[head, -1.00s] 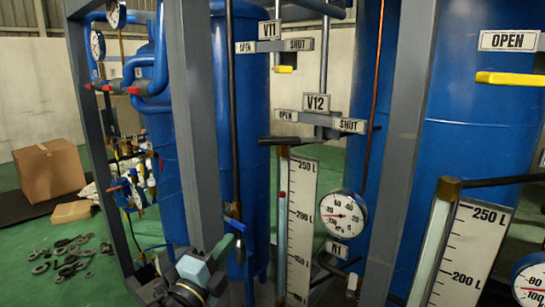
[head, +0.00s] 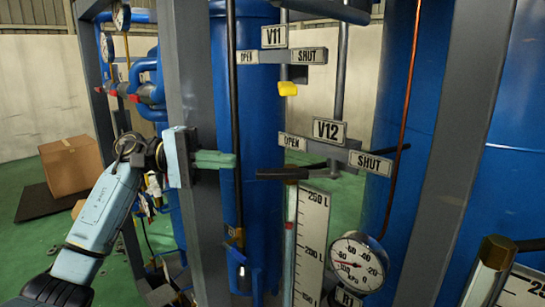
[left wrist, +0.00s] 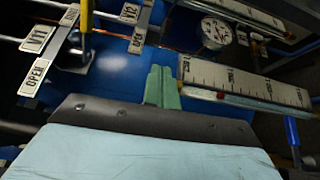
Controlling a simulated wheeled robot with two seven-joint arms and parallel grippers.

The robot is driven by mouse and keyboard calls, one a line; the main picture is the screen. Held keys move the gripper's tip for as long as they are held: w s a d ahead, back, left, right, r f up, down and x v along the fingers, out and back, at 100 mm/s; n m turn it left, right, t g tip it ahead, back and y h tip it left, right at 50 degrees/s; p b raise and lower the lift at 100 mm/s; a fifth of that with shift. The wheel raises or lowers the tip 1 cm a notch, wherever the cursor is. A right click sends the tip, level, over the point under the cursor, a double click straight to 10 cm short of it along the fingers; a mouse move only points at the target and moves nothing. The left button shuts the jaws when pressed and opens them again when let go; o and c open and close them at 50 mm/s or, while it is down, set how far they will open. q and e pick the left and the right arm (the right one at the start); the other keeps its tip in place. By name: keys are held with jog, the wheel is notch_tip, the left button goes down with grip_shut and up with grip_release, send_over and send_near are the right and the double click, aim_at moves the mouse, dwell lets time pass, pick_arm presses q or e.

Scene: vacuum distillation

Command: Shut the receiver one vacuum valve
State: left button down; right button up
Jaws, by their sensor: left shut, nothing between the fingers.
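The V12 valve (head: 328,130) has an OPEN plate on its left and a SHUT plate on its right. Its black lever (head: 285,173) points left, on the OPEN side. Above it the V11 valve (head: 273,37) has a yellow lever (head: 288,89), end toward me, between OPEN and SHUT. Which one serves receiver one I cannot tell. My left gripper (head: 233,160) is shut and empty, its green fingers just left of the black lever's end in the picture. In the left wrist view the fingers (left wrist: 162,88) show before the blue tank; the yellow lever (left wrist: 85,15) is upper left. My right gripper is out of view.
A grey frame post (head: 190,70) stands beside my left gripper; another post (head: 455,150) stands right. A level scale (head: 310,245) and a round gauge (head: 357,262) sit below V12. Blue tanks (head: 255,120) stand behind.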

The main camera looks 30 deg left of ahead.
pick_arm(q)
jog(key=p+x, duration=0.3)
jog(key=x, duration=0.6)
jog(key=shift+d, duration=0.45)
jog(key=shift+s, duration=0.2)
